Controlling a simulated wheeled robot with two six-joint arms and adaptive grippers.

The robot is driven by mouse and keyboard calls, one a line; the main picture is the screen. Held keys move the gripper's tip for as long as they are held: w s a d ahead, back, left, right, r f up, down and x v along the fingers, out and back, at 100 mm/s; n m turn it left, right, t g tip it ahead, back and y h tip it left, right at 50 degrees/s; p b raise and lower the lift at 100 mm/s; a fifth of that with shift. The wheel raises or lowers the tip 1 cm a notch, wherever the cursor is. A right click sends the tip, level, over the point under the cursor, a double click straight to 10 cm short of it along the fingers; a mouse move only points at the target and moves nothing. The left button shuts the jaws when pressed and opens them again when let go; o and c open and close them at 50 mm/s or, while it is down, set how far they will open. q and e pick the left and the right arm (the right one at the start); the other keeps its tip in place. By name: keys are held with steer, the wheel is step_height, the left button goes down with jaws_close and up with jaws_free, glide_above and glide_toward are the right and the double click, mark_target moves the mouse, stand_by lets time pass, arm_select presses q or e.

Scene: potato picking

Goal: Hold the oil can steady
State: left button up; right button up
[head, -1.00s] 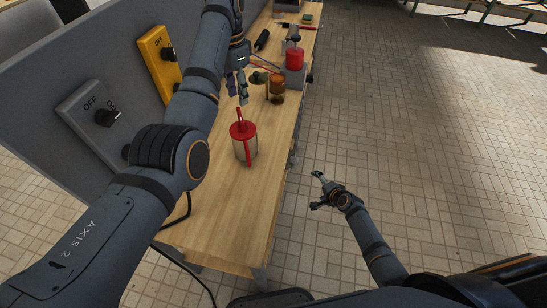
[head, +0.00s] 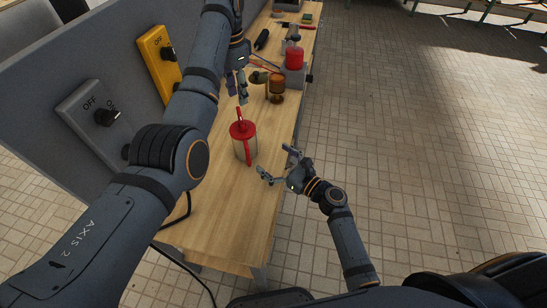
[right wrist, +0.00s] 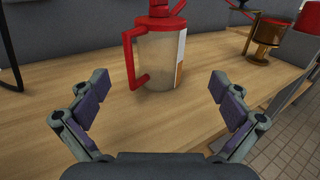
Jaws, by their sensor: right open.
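The oil can (head: 246,150) has a pale body with a red lid, handle and spout. It stands upright on the wooden bench; in the right wrist view the can (right wrist: 158,62) shows between and beyond the fingertips, its red handle on the left and its top cut off. My right gripper (head: 277,161) is open and empty at the bench's right edge, its fingers pointing at the can and apart from it. My left gripper (head: 238,88) hangs just above and behind the can's spout, pointing down; whether its fingers are closed is unclear.
The wooden bench (head: 222,222) is bare in front of the can. Behind it stand an amber-brown object (head: 276,86) and a red-topped item (head: 294,60). Grey (head: 90,118) and yellow (head: 158,57) switch boxes sit on the left panel. Open tiled floor lies to the right.

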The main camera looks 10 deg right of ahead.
mark_target(240, 119)
steer(key=x, duration=1)
steer(key=shift+w+a, duration=0.1)
steer(key=shift+a, duration=0.05)
arm_select(q)
steer(key=shift+c, duration=0.3)
arm_select(e)
steer(key=c, duration=1.6)
steer(key=shift+c, duration=0.2)
arm_select(q)
steer(key=f+n, duration=0.3)
steer(key=n, duration=0.1)
steer(key=f+n, duration=0.3)
steer(key=n, duration=0.2)
steer(key=f+n, duration=0.3)
steer(key=n, duration=0.2)
steer(key=shift+w+a+f, duration=0.25)
steer(key=shift+w+f, duration=0.05)
jaws_close()
